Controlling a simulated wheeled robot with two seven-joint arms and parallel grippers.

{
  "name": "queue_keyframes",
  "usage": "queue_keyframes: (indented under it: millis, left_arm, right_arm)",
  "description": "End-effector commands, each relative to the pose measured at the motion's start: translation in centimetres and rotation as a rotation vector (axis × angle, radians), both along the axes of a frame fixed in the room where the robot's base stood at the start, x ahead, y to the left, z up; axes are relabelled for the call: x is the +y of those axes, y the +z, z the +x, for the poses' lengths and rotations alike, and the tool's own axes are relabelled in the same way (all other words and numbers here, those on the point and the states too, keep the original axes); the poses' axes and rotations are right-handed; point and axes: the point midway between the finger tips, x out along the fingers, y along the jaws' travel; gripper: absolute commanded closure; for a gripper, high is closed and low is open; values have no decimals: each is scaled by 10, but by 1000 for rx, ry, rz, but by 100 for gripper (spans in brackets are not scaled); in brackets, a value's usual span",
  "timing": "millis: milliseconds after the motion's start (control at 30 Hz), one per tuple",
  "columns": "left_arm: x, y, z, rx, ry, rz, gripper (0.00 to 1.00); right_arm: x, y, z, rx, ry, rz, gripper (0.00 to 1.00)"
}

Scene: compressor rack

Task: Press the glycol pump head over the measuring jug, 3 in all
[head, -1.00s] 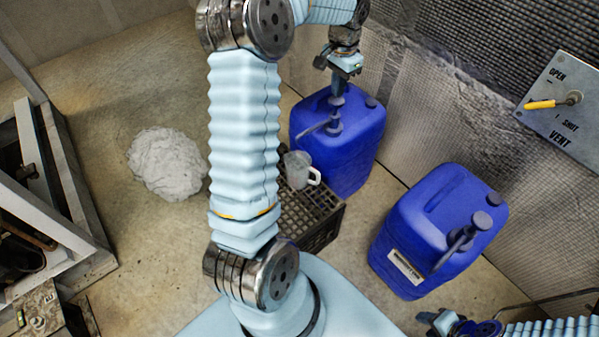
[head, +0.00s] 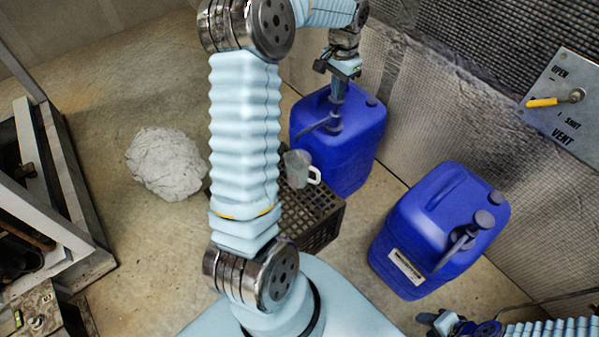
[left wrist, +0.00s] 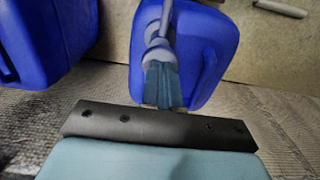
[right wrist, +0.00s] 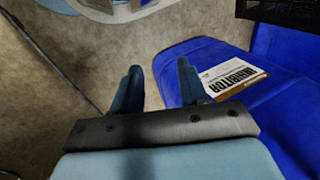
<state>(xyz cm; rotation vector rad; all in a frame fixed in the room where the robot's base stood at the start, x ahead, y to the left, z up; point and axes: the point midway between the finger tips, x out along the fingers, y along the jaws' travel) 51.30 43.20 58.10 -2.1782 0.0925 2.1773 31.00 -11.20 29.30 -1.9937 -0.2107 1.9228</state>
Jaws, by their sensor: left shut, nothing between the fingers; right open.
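The far blue can (head: 358,150) carries a grey pump (head: 333,126) with its spout reaching left toward the clear measuring jug (head: 297,168). No label shows on this can. My left gripper (head: 337,98) is shut and empty, pointing down with its fingertips at the top of the pump head; exact contact is hard to tell. In the left wrist view the shut fingers (left wrist: 161,68) overlap the pump head (left wrist: 158,54). The jug stands upright on a black crate (head: 325,212) below the spout. My right gripper (right wrist: 158,75) is open and empty, low at the right.
A second blue can (head: 415,235) with a pump stands at the right; its label (right wrist: 232,76) reads INHIBITOR. A vent panel (head: 562,98) with a yellow handle is on the wall. A crumpled grey-white heap (head: 165,164) lies on the open floor at left.

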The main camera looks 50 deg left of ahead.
Motion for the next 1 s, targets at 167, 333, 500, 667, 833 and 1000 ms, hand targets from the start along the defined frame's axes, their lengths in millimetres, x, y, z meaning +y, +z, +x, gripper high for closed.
queue_keyframes:
  millis: [167,333,500,667,833,1000]
  left_arm:
    - [0,-8,0,1,0,0,100]
    - [0,-14,0,2,0,-1,100]
    - [0,-20,0,2,0,-1,100]
    - [0,-26,-1,2,-1,-1,100]
    - [-1,-32,-1,2,-1,-1,100]
    - [-1,-38,-1,3,-1,-2,100]
  right_arm:
    - [0,-5,0,0,0,0,57]
    - [0,-8,0,0,0,0,57]
    - [0,-12,0,0,0,0,57]
    - [0,-15,0,0,0,0,57]
    - [0,-18,0,0,0,0,57]
    - [0,-22,0,0,0,0,57]
